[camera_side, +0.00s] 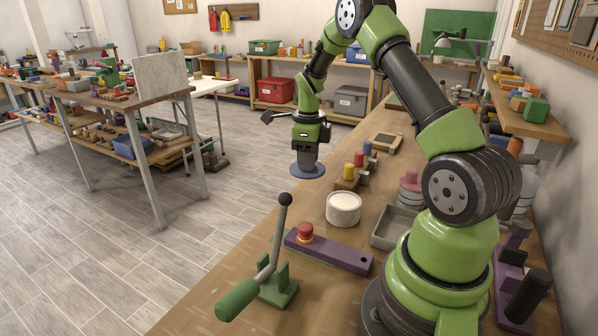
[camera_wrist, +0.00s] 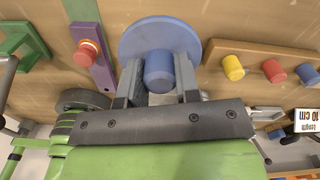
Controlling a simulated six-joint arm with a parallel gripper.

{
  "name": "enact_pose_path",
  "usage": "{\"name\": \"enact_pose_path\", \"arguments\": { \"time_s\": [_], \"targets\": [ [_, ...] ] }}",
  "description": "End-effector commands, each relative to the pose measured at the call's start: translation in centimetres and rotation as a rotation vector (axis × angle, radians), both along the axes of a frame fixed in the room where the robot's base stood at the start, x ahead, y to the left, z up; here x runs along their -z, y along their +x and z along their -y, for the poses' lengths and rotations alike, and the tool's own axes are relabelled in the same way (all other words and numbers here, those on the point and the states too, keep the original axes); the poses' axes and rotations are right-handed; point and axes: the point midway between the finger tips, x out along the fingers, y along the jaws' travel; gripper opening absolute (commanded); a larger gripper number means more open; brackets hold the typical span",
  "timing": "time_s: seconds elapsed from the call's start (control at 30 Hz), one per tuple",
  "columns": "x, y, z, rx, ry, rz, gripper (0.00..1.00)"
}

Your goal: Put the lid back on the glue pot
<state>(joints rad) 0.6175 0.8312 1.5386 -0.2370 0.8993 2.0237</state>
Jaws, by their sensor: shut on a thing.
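The lid is a blue disc with a round blue knob. In the side view the lid (camera_side: 307,172) hangs level under my gripper (camera_side: 307,160), near the bench's left edge in the picture. In the wrist view my gripper (camera_wrist: 159,85) is shut on the lid's knob, with one grey finger on each side and the lid's disc (camera_wrist: 160,33) beyond them. The glue pot (camera_side: 343,208) appears to be the short white round pot standing upright on the bench. The lid is apart from it, up and to the left in the picture. I cannot make out the pot in the wrist view.
A purple bar (camera_side: 335,254) with a red knob lies in front of the pot, beside a green lever stand (camera_side: 277,285). A wooden block with coloured pegs (camera_side: 347,184) stands behind the pot. A grey tray (camera_side: 395,226) is to its right.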

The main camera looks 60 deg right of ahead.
Motion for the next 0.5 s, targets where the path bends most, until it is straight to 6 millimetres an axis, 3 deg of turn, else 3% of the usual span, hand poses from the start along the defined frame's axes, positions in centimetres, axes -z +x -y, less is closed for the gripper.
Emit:
{"name": "enact_pose_path", "arguments": {
  "time_s": [0.1,0.3,0.5],
  "targets": [
    [-0.8,-3.3,0.6,0.007,0.001,-0.001,0.07],
    [-1.4,-7.8,0.6,0.005,0.001,0.001,0.07],
    [-1.2,-9.4,0.4,0.002,0.001,0.002,0.07]
  ]
}}
